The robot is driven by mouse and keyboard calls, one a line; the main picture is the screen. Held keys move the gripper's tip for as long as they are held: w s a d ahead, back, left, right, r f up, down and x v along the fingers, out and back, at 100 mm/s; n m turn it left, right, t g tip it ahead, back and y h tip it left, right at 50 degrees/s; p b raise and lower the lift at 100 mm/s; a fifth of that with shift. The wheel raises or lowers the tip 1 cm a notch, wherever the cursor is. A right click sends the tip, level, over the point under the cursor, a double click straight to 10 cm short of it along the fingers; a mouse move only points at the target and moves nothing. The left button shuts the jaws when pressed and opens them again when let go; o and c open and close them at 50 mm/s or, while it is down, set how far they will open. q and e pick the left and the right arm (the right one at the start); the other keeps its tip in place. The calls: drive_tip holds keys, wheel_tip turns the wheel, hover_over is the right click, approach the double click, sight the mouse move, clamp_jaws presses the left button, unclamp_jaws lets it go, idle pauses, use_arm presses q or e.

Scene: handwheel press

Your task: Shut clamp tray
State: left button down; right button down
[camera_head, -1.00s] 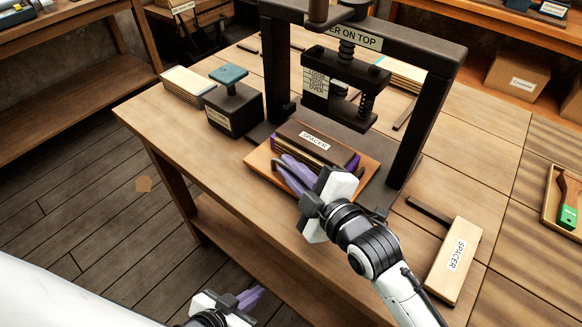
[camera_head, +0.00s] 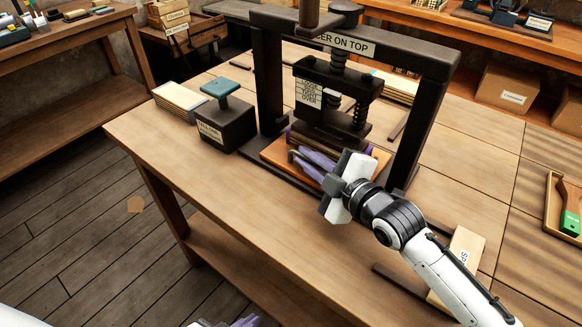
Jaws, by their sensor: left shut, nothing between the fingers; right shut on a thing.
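The clamp tray (camera_head: 274,153), an orange-brown board, sits low between the posts of the dark handwheel press (camera_head: 427,110). Its load lies under the press's dark pressing block (camera_head: 328,128), with purple edges showing; the spacer on top is mostly hidden. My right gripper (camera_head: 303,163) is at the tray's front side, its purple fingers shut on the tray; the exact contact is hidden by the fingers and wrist. My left gripper (camera_head: 243,322) shows only as purple fingertips at the bottom edge, shut and empty, away from the tray.
A dark block with a teal-topped handle (camera_head: 226,122) and a pale stack (camera_head: 180,100) stand left of the press. A light spacer (camera_head: 465,247) lies right, partly behind my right arm. A tray with a green-ended tool (camera_head: 569,222) is far right. The front left tabletop is clear.

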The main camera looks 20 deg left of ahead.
drive_tip(key=shift+w+d+r, duration=0.1)
drive_tip(key=shift+w+d, duration=0.05)
drive_tip(key=shift+w, duration=0.05)
drive_tip(key=c, duration=2.1)
unclamp_jaws()
drive_tip(key=shift+w, duration=0.1)
drive_tip(key=v, duration=1)
drive_tip(key=shift+d, duration=0.1)
drive_tip(key=shift+s, duration=0.2)
